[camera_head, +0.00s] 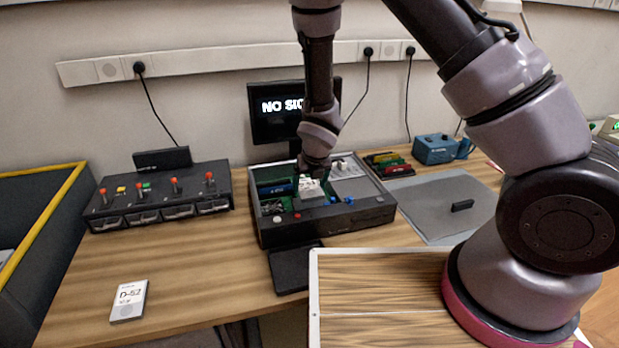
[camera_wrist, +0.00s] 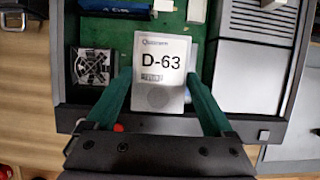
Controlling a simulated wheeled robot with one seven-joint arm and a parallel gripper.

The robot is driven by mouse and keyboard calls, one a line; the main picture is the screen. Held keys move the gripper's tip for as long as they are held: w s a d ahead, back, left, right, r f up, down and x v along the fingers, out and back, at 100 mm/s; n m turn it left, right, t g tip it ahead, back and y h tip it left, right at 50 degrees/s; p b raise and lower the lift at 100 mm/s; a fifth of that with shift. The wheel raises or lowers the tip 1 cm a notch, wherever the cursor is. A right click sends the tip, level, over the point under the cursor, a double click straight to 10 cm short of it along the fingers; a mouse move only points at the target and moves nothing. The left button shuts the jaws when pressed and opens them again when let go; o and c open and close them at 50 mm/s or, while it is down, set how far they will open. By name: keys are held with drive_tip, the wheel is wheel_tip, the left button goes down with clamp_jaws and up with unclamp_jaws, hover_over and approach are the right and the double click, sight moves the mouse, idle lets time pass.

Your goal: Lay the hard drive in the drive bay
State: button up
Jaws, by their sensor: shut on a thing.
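A light grey hard drive marked D-63 (camera_wrist: 155,97) lies between the green fingers of my gripper (camera_wrist: 160,86), with its label facing the wrist camera. My gripper (camera_head: 313,176) is shut on the drive and points down into the open black computer case (camera_head: 328,233). In the head view the drive (camera_head: 311,189) shows only as a small pale shape under the gripper. I cannot make out the drive bay itself; the drive covers part of the case floor. I cannot tell whether the drive touches the case.
A second drive (camera_head: 129,301) lies on the table at the front left. A fan (camera_wrist: 92,66) sits left of the held drive, a grey box (camera_wrist: 250,75) right of it. A black switch panel (camera_head: 157,198) stands left of the case, a grey mat (camera_head: 430,195) right.

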drive_tip(key=shift+f, duration=2.2)
drive_tip(key=shift+f, duration=0.65)
idle(1.1)
drive_tip(key=o, duration=1.5)
drive_tip(key=shift+r, duration=4)
